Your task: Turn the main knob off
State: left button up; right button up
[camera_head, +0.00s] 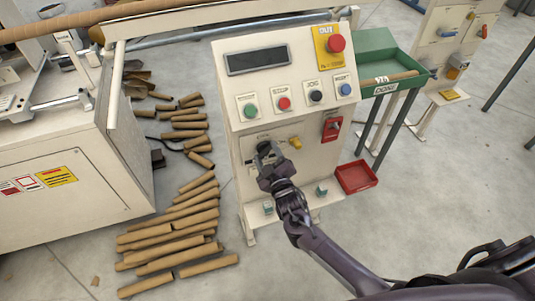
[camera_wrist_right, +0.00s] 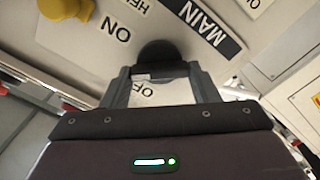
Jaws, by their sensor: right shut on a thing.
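The main knob (camera_wrist_right: 160,50) is a dark, rounded knob on the cream panel of the control cabinet (camera_head: 283,105). In the right wrist view it sits at the top centre, with the labels MAIN and ON above it and OFF partly visible below it between my fingers. My right gripper (camera_head: 267,157) reaches up to the lower part of the panel and is shut on the knob, its fingers on either side in the right wrist view (camera_wrist_right: 160,75). In the head view the gripper hides most of the knob. My left gripper is not in view.
A yellow knob (camera_head: 295,143) and a red switch (camera_head: 332,128) are close by on the right. Coloured buttons and a red stop button (camera_head: 336,43) are higher up. Cardboard tubes (camera_head: 180,240) cover the floor at left. A red bin (camera_head: 357,176) stands at right.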

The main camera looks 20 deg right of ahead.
jog(key=n, duration=0.5)
jog(key=shift+n+p, duration=0.3)
jog(key=shift+a+f+n, duration=0.1)
jog(key=shift+f+n, duration=0.1)
jog(key=shift+n, duration=1.9)
jog(key=o, duration=1)
jog(key=shift+p, duration=0.3)
jog(key=shift+s, duration=0.1)
jog(key=s, duration=0.7)
jog(key=shift+s, duration=0.35)
